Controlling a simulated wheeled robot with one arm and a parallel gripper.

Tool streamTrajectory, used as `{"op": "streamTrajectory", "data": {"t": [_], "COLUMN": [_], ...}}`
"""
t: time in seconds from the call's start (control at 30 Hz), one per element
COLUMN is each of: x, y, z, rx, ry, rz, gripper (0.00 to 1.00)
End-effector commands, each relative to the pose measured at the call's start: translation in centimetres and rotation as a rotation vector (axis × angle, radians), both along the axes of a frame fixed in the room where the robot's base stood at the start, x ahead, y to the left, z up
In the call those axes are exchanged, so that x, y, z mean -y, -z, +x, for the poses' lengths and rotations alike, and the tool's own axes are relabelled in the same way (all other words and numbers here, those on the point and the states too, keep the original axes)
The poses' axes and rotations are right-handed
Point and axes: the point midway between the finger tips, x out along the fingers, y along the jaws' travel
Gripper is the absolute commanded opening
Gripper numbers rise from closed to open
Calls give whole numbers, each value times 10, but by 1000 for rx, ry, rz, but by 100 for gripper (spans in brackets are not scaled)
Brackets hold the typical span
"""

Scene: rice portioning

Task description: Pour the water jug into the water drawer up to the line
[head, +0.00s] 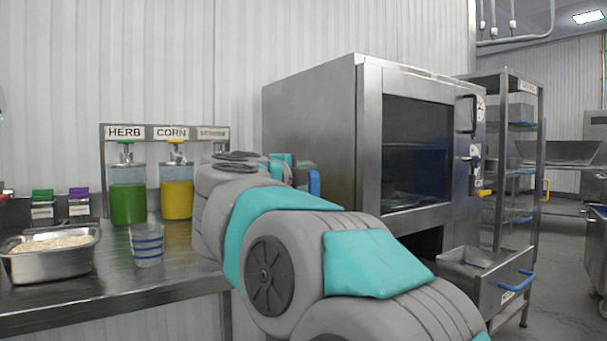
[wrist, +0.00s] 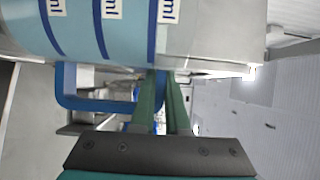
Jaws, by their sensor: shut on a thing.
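The water jug (wrist: 120,45) fills the top of the wrist view, clear with blue bands and "ml" marks. My gripper (wrist: 163,80) has its green fingers shut at the jug's blue handle (wrist: 90,104). The jug lies sideways in that view; its true tilt and water level I cannot tell. In the head view my arm hides most of the gripper and jug; a bit of blue handle (head: 314,183) shows in front of the oven. The water drawer (head: 478,277) stands pulled out below the oven, with a blue handle; its line is not visible.
The steel oven (head: 310,120) has a dark glass door. On the left counter (head: 110,290) are a rice pan (head: 50,262), a blue-banded glass (head: 147,246), and green herb (head: 128,203) and yellow corn (head: 176,200) dispensers. A rack (head: 541,150) stands at right.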

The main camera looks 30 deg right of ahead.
Motion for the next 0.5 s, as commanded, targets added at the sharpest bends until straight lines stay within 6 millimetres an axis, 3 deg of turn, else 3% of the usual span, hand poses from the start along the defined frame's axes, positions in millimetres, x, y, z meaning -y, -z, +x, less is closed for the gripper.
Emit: {"op": "streamTrajectory", "data": {"t": [0.5], "x": [1], "y": [-35], "z": [-8], "rx": [4], "ry": [0], "rz": [-2], "gripper": [0]}}
